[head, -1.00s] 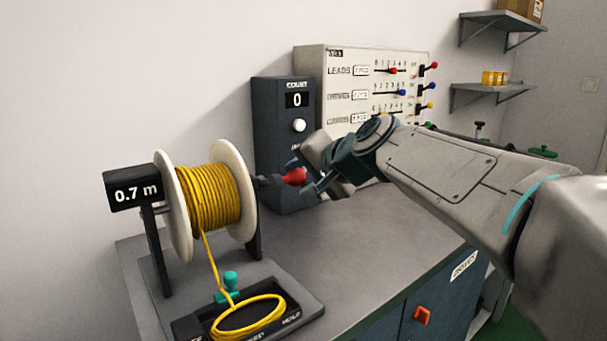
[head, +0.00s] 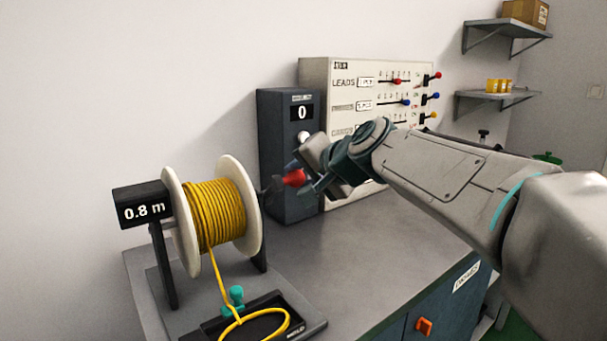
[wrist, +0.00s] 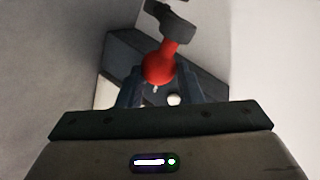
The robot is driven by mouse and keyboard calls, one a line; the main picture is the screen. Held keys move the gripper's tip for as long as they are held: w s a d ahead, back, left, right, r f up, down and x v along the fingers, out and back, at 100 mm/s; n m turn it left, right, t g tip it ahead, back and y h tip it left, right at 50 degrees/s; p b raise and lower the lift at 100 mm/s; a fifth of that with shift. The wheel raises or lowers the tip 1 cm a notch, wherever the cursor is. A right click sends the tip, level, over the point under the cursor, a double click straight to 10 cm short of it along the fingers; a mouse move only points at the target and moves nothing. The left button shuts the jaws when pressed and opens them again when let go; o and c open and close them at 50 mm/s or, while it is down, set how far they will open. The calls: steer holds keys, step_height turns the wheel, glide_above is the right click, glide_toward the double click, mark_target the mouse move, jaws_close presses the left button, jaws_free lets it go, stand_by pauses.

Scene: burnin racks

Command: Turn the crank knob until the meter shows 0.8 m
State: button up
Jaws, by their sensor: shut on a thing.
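The meter (head: 144,206) at the left of the reel reads 0.8 m. The reel (head: 253,215) has white flanges and carries yellow cable (head: 216,217), with one strand running down to the tray in front. The red crank knob (head: 294,178) is at the right of the reel, on a dark crank arm. In the wrist view the red knob (wrist: 158,68) sits between my fingers. My gripper (head: 308,180) is shut on the knob. The fingertips are partly hidden by the knob and my wrist.
A dark counter box (head: 274,170) showing 0 and a pale panel with coloured sliders (head: 345,75) stand behind. A teal lever (head: 236,297) and a black tray (head: 213,326) are in front of the reel. The bench top (head: 345,260) right of the reel is clear.

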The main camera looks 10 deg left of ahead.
steer(key=shift+s+a, duration=0.15)
steer(key=shift+a, duration=0.05)
steer(key=shift+w+a+r+p, duration=0.5)
steer(key=shift+a+r+p, duration=0.15)
steer(key=shift+p, duration=0.45)
steer(key=shift+w+a, duration=0.2)
steer(key=shift+a, duration=0.05)
